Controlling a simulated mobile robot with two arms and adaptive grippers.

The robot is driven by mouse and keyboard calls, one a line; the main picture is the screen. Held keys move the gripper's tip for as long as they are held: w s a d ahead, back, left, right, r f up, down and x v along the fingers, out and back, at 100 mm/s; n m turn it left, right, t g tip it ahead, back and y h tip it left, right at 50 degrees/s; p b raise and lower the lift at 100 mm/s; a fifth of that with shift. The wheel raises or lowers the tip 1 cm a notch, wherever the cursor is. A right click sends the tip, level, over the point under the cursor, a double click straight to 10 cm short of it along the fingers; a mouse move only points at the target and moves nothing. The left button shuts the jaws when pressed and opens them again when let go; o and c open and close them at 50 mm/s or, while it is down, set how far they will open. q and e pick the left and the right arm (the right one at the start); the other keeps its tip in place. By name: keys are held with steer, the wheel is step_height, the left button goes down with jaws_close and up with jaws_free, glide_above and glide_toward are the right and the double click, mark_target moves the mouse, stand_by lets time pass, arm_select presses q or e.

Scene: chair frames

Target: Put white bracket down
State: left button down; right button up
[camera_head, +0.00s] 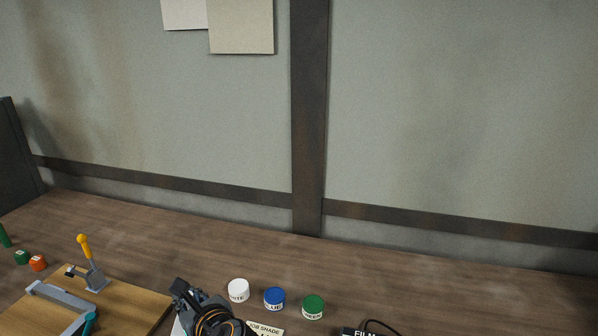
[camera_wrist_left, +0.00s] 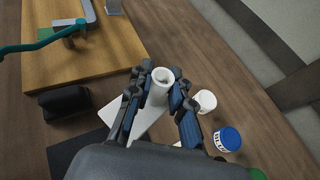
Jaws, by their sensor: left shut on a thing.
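My left gripper (camera_wrist_left: 160,90) is shut on a white tube-shaped piece (camera_wrist_left: 159,93), which I take for the white bracket. The open round end of the piece faces the wrist camera between the two fingers. A flat pale shape (camera_wrist_left: 122,115) shows beside and below the fingers; I cannot tell whether it is part of the bracket or lies on the table. In the head view my left gripper (camera_head: 190,300) is at the bottom edge, right of the wooden board, and hides the piece. My right gripper is not in view.
A wooden board (camera_head: 143,302) with a yellow-handled clamp (camera_head: 88,262) is on the left. White (camera_head: 238,290), blue (camera_head: 274,298) and green (camera_head: 313,307) lidded jars stand right of the gripper. A black block (camera_wrist_left: 65,102) lies near the board. The table (camera_head: 450,285) is clear at back right.

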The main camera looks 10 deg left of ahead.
arm_select(q)
steer(key=m+t+h, duration=0.1)
steer(key=d+m+h, duration=0.1)
steer(key=shift+w+f+m+t, duration=0.1)
steer(key=shift+f+m+t, duration=0.05)
steer(key=shift+m+t, duration=0.25)
steer(key=s+d+m+t+h, duration=0.2)
steer(key=s+d+m+h, duration=0.1)
steer(key=d+m+h, duration=0.3)
steer(key=shift+s+d+r+m+t+h, duration=0.4)
steer(key=shift+d+h, duration=0.45)
steer(key=shift+h, duration=0.25)
steer(key=shift+d+r, duration=0.1)
steer(key=shift+r, duration=0.1)
steer(key=shift+f, duration=0.2)
steer(key=shift+r, duration=0.1)
steer(key=shift+w+a, duration=0.15)
steer(key=shift+a, duration=0.05)
